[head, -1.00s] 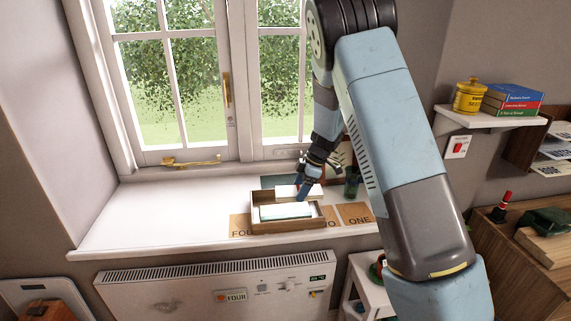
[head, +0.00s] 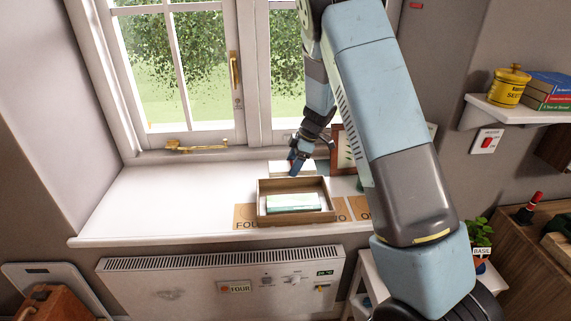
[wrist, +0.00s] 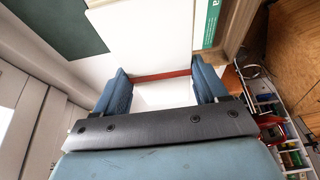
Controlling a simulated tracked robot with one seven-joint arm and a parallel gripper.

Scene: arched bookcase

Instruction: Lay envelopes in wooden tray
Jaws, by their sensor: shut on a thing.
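The wooden tray (head: 263,211) sits on the windowsill, with a pale green and white envelope or bundle (head: 293,203) lying in it. My gripper (head: 297,165) is behind the tray, pointing down. It is shut on a white envelope (head: 281,169), which shows just past the tray's back wall. In the wrist view the white envelope (wrist: 150,45) spreads out beyond the fingers of my gripper (wrist: 163,88), with a red strip crossing between them. The tray's wooden rim (wrist: 237,25) is at the right there. Whether the held envelope touches the sill is unclear.
The window stands close behind my gripper. Brown paper labels (head: 245,216) lie around the tray's front. A framed picture (head: 343,148) stands to the right of my gripper. The sill's left part (head: 150,205) is clear. A dark green sheet (wrist: 60,25) shows in the wrist view.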

